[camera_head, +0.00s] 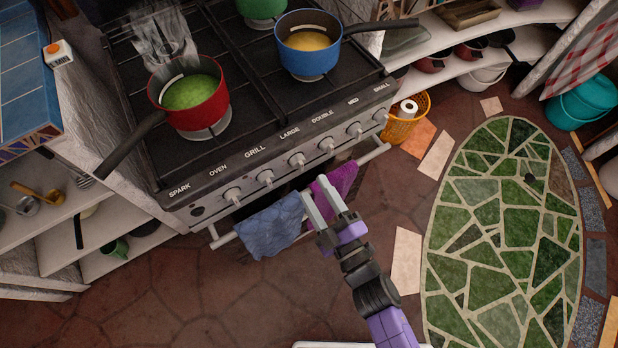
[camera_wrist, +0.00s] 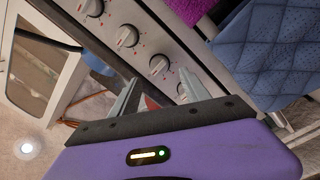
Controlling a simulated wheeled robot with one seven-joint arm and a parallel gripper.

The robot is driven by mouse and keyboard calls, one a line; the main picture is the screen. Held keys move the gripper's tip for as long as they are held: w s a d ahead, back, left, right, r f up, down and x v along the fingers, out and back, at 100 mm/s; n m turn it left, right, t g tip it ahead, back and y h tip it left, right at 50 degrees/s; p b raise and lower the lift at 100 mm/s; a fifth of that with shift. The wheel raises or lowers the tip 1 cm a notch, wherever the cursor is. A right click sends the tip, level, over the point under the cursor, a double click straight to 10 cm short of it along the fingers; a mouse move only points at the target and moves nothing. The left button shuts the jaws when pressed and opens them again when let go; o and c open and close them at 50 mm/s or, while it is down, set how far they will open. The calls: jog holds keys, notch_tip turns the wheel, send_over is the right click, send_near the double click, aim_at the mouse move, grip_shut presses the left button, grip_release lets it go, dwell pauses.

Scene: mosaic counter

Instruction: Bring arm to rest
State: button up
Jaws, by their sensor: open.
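My gripper (camera_head: 324,203) is open and empty in the head view. Its two fingers are apart and point up toward the stove front, over the oven rail and between the hanging cloths. My purple arm reaches in from the bottom of the picture. In the wrist view my gripper (camera_wrist: 158,97) shows its two fingers apart with nothing between them, with the stove's control knobs (camera_wrist: 125,37) beyond.
The stove (camera_head: 240,160) carries a red pot (camera_head: 206,112) and a blue pot (camera_head: 312,62). A blue cloth (camera_head: 268,228) and a purple cloth (camera_head: 343,178) hang from the oven rail. Shelves stand at left. The tiled floor (camera_head: 200,300) in front is mostly clear.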

jog(key=shift+s+d, duration=0.35)
jog(key=shift+s, duration=0.25)
jog(key=shift+f, duration=0.1)
jog(key=s+d+r+m+h+p, duration=0.1)
jog(key=s+d+r+m+h, duration=0.3)
jog(key=s+d+r+m, duration=0.4)
jog(key=s+d+r+m+g+h, duration=0.1)
jog(key=s+d+r+m+h, duration=0.4)
jog(key=s+d+r+m, duration=0.4)
jog(key=s+d, duration=0.1)
jog(key=s, duration=0.6)
jog(key=shift+s+d+p, duration=0.2)
jog(key=shift+d+p, duration=0.1)
jog(key=shift+p, duration=0.1)
